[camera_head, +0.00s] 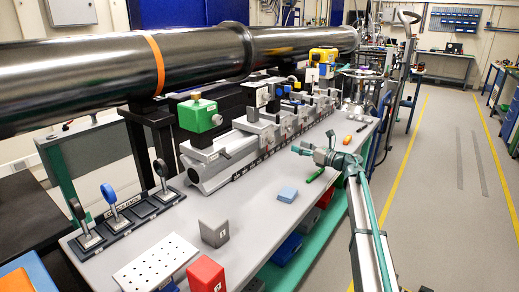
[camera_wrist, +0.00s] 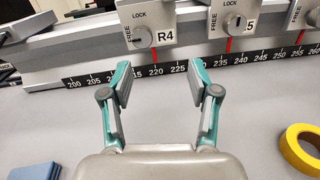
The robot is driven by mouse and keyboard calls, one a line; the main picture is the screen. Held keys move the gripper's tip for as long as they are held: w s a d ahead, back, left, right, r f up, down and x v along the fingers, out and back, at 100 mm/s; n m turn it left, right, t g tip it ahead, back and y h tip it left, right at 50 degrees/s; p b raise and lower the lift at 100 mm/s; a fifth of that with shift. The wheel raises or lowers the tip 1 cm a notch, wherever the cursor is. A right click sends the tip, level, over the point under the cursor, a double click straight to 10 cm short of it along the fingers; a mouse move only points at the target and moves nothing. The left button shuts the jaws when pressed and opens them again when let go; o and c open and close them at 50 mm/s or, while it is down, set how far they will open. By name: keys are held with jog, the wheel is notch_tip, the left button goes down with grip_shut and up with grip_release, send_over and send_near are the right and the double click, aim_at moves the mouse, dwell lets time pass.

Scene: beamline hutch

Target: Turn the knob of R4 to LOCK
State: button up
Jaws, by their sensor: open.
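The R4 carrier (camera_wrist: 150,28) is a grey block on the rail at the top of the wrist view, with FREE printed at its left and LOCK at its top. Its round knob (camera_wrist: 137,41) has a dark mark lying roughly level, along the FREE side. My gripper (camera_wrist: 160,82) is open and empty, its two teal-and-grey fingers apart in front of the rail, below and slightly right of the knob and not touching it. In the head view my gripper (camera_head: 318,152) is over the bench's right part, beside the rail; I cannot pick out R4 there.
The R5 carrier (camera_wrist: 233,18) stands right of R4, its knob mark upright. The scale strip (camera_wrist: 110,76) runs below. A yellow tape roll (camera_wrist: 301,150) and blue block (camera_head: 288,194) lie on the bench (camera_head: 262,215). A black pipe (camera_head: 75,75) runs above the rail.

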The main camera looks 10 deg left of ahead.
aim_at(273, 141)
jog(key=shift+n+g, duration=0.6)
jog(key=shift+n, duration=0.3)
jog(key=x, duration=0.4)
jog(key=s+x, duration=0.1)
jog(key=x, duration=0.3)
jog(key=s+a+x, duration=0.1)
jog(key=x, duration=0.3)
jog(key=shift+w+a+r, duration=0.1)
jog(key=shift+a+r, duration=0.05)
jog(key=shift+r, duration=0.05)
grip_shut()
